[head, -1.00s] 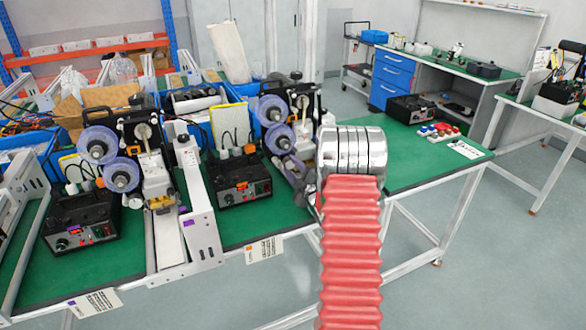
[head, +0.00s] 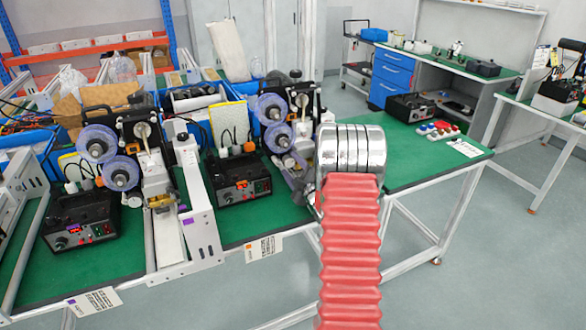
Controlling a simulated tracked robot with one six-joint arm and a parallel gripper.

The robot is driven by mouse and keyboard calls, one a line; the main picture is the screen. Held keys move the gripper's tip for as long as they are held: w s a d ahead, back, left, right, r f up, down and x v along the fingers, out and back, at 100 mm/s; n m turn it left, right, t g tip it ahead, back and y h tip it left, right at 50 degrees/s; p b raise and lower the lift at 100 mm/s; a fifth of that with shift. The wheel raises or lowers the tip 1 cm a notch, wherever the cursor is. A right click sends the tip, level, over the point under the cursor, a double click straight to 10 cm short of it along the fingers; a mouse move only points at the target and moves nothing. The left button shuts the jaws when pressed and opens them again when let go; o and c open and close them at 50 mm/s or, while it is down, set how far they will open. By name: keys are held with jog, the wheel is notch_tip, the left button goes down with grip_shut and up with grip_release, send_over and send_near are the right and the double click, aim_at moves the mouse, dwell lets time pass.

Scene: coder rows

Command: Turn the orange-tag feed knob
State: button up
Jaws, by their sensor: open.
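The black control box with an orange tag (head: 242,183) stands on the green bench just left of my arm. A small round knob (head: 223,197) is at the left of its front face, beside a small orange mark. A paper label with an orange square (head: 263,248) hangs from the bench edge below it. A similar box with a purple tag (head: 80,220) stands farther left. My red-sleeved arm with its silver segment rises at the centre right, right of the orange-tag box and apart from it in the picture. My gripper's fingers cannot be made out.
A coder machine with purple reels (head: 110,160) stands between the boxes. Another coder (head: 283,120) stands behind the orange-tag box, partly hidden by my arm. A white metal rail (head: 200,205) runs left of that box. The green bench right of my arm is largely clear.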

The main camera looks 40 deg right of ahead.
jog(key=v, duration=1.3)
jog(key=shift+s+a, duration=0.15)
jog(key=shift+s, duration=0.2)
